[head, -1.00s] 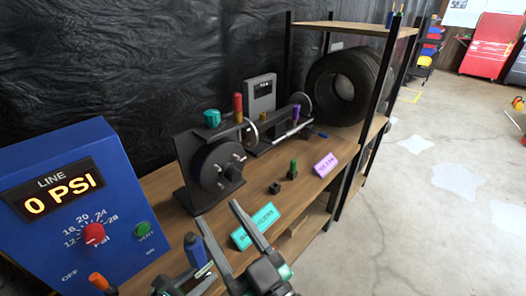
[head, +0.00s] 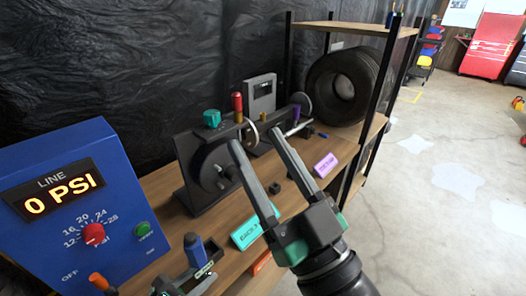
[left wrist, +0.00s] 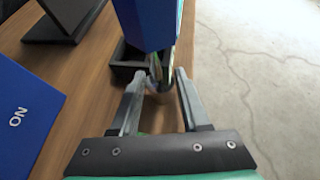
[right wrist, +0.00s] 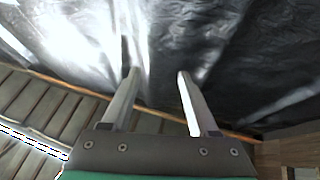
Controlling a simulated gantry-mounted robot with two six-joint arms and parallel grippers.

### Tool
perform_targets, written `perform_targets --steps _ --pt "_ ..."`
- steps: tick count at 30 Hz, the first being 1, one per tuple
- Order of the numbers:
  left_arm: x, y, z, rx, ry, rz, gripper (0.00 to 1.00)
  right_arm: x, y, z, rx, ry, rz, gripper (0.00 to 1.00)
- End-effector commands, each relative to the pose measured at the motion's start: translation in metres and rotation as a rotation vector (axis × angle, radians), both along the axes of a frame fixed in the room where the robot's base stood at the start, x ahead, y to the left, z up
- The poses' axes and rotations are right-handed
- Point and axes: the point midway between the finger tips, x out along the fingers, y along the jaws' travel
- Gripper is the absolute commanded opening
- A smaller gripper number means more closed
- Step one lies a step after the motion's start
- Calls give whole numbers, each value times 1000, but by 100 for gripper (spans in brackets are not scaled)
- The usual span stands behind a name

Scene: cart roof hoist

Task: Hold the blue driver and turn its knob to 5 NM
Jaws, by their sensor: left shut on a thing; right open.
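The blue driver (head: 194,247) stands upright near the bottom of the head view, its blue body uppermost. My left gripper (head: 197,277) is shut on its lower part. In the left wrist view the blue body of the driver (left wrist: 148,22) rises above the fingertips of the gripper (left wrist: 160,82). I cannot make out its knob or any NM marking. My right gripper (head: 254,140) is open and empty, to the right of the driver and higher in the head view. In the right wrist view its parted fingers (right wrist: 158,75) have nothing between them.
The blue box (head: 125,205) reading 0 PSI stands left of the driver. A black wheel stand (head: 187,165) is behind my right gripper. An orange-topped item (head: 98,281) is at lower left. Teal (head: 246,233) and pink (head: 325,165) signs lie along the bench edge.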

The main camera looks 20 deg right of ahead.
Motion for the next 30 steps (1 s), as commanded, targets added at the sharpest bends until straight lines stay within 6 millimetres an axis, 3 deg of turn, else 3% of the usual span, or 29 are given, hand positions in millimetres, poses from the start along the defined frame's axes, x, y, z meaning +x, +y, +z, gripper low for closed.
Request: perform_targets --steps 9,11,14,16,18,21,25,30 --pt "0 0 0 0 0 0 15 0 1 0 -10 -1 -4 60" --pt "0 0 0 0 0 0 15 5 8 -7 -40 14 14 60" --pt "0 0 0 0 0 0 15 20 29 -59 -86 123 71 60" --pt "0 0 0 0 0 0 15 27 47 -106 -114 220 122 60" --pt "0 0 0 0 0 0 15 27 63 -153 -135 313 170 60" --pt "0 0 0 0 0 0 15 20 80 -206 -150 421 222 60" --pt "0 0 0 0 0 0 15 12 88 -238 -163 483 246 60" --pt "0 0 0 0 0 0 15 13 91 -240 -164 485 249 60"
